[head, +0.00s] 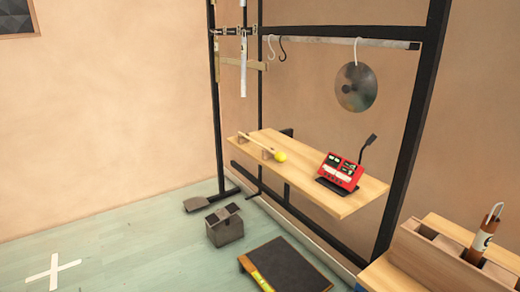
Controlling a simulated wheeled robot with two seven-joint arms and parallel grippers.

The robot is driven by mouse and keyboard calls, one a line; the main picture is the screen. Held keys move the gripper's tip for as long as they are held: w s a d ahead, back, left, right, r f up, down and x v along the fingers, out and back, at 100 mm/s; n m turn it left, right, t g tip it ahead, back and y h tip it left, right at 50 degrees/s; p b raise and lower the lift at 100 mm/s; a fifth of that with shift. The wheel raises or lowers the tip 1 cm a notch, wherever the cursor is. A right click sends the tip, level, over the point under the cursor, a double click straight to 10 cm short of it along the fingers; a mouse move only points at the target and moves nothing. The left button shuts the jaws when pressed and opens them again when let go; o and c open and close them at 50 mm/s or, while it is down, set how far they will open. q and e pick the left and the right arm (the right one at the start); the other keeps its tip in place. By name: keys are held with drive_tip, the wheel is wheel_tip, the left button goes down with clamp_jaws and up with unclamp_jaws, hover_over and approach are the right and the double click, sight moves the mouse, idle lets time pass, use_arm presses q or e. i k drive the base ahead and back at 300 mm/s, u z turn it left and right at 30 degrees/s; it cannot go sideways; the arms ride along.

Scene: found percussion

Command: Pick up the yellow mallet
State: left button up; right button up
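The yellow mallet (280,156) has a round yellow head and a light wooden stick. It lies on the wooden shelf (345,205) of a black metal frame, toward the shelf's left half. Its stick points to the back left and appears to rest on a small wooden holder (267,154); the exact contact is too small to tell. Neither of my grippers shows in the head view.
A red device (340,171) on a black stand sits right of the mallet. A metal disc (356,87) hangs above from a rail (340,42). A grey box (224,226) and dark board (285,268) lie on the floor. A wooden rack (440,258) stands at right.

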sight(281, 157)
drive_tip(key=u, duration=0.55)
drive_tip(key=i, duration=0.85)
drive_tip(key=u, duration=0.3)
drive_tip(key=i, duration=1.2)
drive_tip(key=z, duration=0.4)
